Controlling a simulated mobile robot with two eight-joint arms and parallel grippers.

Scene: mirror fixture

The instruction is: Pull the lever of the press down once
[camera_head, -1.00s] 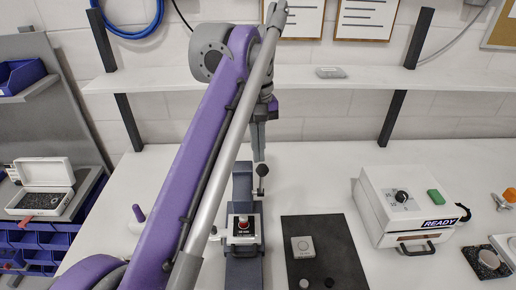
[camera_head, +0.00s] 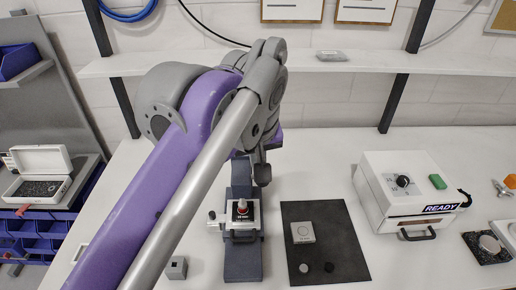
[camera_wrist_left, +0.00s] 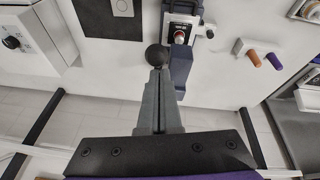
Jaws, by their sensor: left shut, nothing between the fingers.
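The press (camera_head: 243,262) stands on the white bench, a dark grey-blue frame with a white head and a red button on it. It also shows in the left wrist view (camera_wrist_left: 181,66). The lever's round black knob (camera_wrist_left: 156,55) is right at the fingertips in the left wrist view. I cannot tell whether they touch. My left gripper (camera_head: 262,178) is shut and empty, pointing down at the back right of the press. It also shows in the left wrist view (camera_wrist_left: 158,76). In the head view it hides the knob. My right gripper is not in view.
A dark mat (camera_head: 345,250) with a small grey block (camera_head: 302,232) and two small discs lies right of the press. A white box marked READY (camera_head: 408,190) stands further right. A small grey block (camera_head: 177,267) sits at the left front. A shelf (camera_head: 345,62) runs behind.

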